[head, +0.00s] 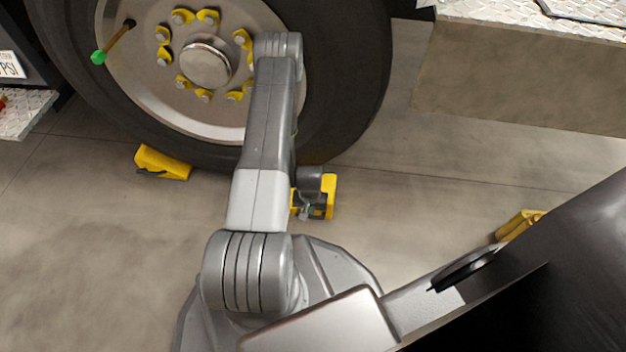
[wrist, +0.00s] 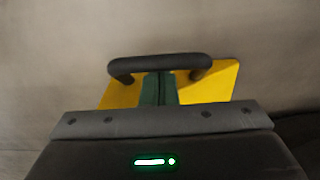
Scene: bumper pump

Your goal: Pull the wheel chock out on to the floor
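A yellow wheel chock (head: 329,185) lies on the floor at the right foot of the big tyre (head: 350,85), partly hidden by my arm. In the wrist view the yellow chock (wrist: 215,82) carries a black bar handle (wrist: 160,64) across its top. My gripper (wrist: 158,88) shows there as two dark green fingers side by side, almost no gap between them. Their far ends go out of sight behind the handle bar, with nothing visible between them. I cannot tell whether they touch the handle. In the head view my gripper (head: 306,205) is down at the chock.
A second yellow chock (head: 163,163) lies at the tyre's left side. Yellow objects (head: 518,224) stand on the floor at the right, partly covered by my body. A truck step (head: 530,20) overhangs at the upper right. The floor (head: 425,185) right of the chock is clear.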

